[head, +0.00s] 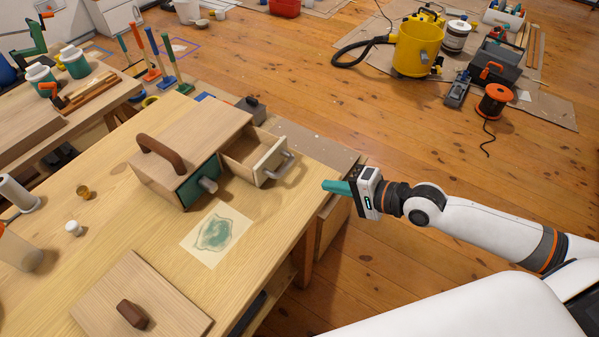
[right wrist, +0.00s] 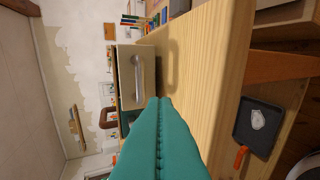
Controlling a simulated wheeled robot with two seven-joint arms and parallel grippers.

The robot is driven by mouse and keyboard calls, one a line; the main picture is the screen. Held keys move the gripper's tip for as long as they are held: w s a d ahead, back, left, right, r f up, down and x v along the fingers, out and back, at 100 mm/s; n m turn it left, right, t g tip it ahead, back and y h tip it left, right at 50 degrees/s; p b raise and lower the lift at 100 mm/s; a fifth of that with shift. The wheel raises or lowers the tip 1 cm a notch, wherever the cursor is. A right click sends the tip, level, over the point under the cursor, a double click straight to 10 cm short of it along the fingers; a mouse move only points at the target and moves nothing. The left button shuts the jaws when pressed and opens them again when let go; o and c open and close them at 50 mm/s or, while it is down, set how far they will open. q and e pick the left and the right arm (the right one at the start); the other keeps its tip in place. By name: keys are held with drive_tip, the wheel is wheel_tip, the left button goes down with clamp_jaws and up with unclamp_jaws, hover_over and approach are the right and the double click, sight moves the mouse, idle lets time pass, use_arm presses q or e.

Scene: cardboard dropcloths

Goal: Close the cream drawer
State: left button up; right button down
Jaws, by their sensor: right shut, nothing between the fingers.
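A small wooden cabinet (head: 205,130) stands on the workbench with a brown handle on top. Its cream drawer (head: 268,160) is pulled out on the right, with a metal bar handle (head: 278,167) on its front. Beside it, the teal drawer (head: 198,183) with a grey handle appears shut. My right gripper (head: 324,185) has teal fingers, is shut and empty, and is to the right of the cream drawer, apart from it. In the right wrist view the closed fingers (right wrist: 160,100) point towards the cream drawer front (right wrist: 146,80). My left gripper is not in view.
A drawing on paper (head: 217,234) lies in front of the cabinet. A wooden board (head: 141,296) with a dark knob lies nearer. Open wooden floor (head: 430,140) lies beyond the bench.

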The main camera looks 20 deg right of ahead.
sight(262, 155)
drive_tip(key=x, duration=0.5)
drive_tip(key=shift+w+a, duration=0.2)
drive_tip(key=shift+w, duration=0.15)
drive_tip(key=shift+w+a+r+p, duration=0.3)
drive_tip(key=shift+w+a+p, duration=0.05)
drive_tip(key=shift+w+a, duration=0.7)
drive_tip(key=shift+w, duration=0.2)
drive_tip(key=w+a, duration=0.4)
drive_tip(key=w, duration=0.1)
drive_tip(key=w+a+p, duration=0.1)
drive_tip(key=w+a, duration=0.2)
drive_tip(key=shift+w, duration=0.2)
drive_tip(key=shift+s+d, duration=0.1)
